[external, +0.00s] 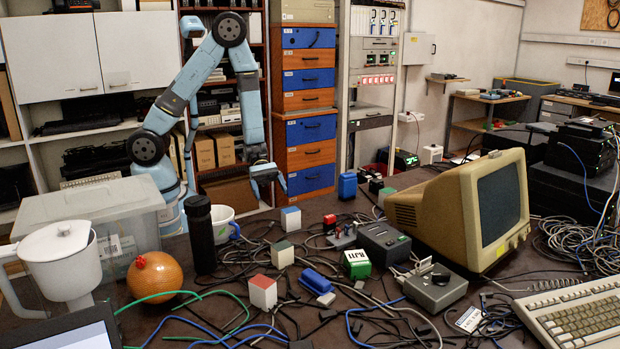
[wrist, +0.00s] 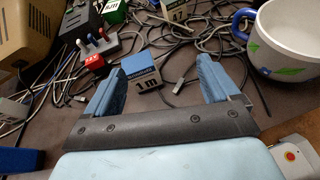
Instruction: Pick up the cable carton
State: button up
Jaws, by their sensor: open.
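A small carton with a blue top and a white side marked "1 m" (wrist: 143,70) stands on the dark table. It also shows in the external view (external: 291,219), in front of and below my gripper (external: 270,190). In the wrist view my gripper (wrist: 162,82) is open and empty, its blue fingers on either side of the carton in the picture. The fingers look above the carton and apart from it. Similar cartons stand nearer the external camera: one with a green top (external: 282,254) and one with a red top (external: 263,292).
A white mug with a blue handle (wrist: 284,42) is close on the right in the wrist view. Loose cables cover much of the table. A black cylinder (external: 199,235) and an old monitor (external: 430,205) stand nearby.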

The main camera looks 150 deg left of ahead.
jog(key=s+a+f+n+y, duration=0.2)
jog(key=a+f, duration=0.1)
jog(key=shift+s+a+f+n, duration=0.15)
jog(key=shift+s+n, duration=0.1)
jog(key=shift+n, duration=0.15)
jog(key=shift+w+f, duration=0.15)
send_near(294, 220)
jog(key=w+f, duration=0.1)
jog(key=w, duration=0.1)
jog(key=w+f, duration=0.1)
jog(key=shift+w+f, duration=0.35)
jog(key=shift+f, duration=0.05)
jog(key=shift+r+x, duration=0.2)
jog(key=shift+x, duration=1.15)
jog(key=shift+r+x, duration=0.15)
jog(key=shift+x, duration=1.2)
jog(key=shift+w, duration=0.1)
jog(key=shift+c, duration=0.2)
jog(key=c, duration=1.1)
jog(key=shift+r, duration=0.15)
notch_tip(294, 220, up, 10)
jog(key=shift+f, duration=0.1)
